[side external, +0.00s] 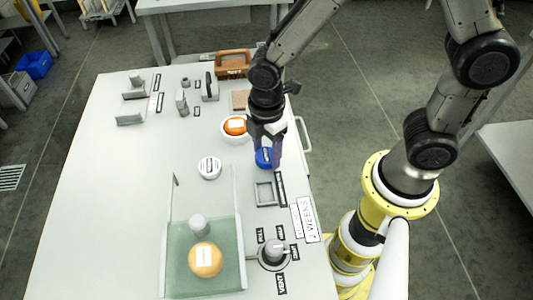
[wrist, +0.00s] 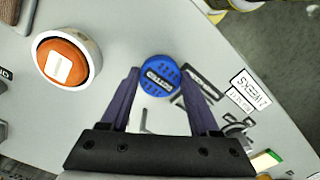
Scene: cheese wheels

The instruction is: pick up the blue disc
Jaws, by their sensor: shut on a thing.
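The blue disc (side external: 264,157) is a small round puck at the right side of the white table. In the wrist view the blue disc (wrist: 160,75) shows a dark label with white letters on its top. My gripper (side external: 268,150) points down over it, with its purple fingers on either side of the disc. My gripper (wrist: 159,80) is shut on the disc. Part of the disc is hidden behind a finger in the side view. I cannot tell whether it touches the table.
An orange wheel sits in a white bowl (side external: 234,139) close behind the gripper. A white labelled disc (side external: 209,168) lies to the left. A grey square frame (side external: 265,194) is just in front. A yellow wheel (side external: 205,260) rests on a green glass plate (side external: 176,243).

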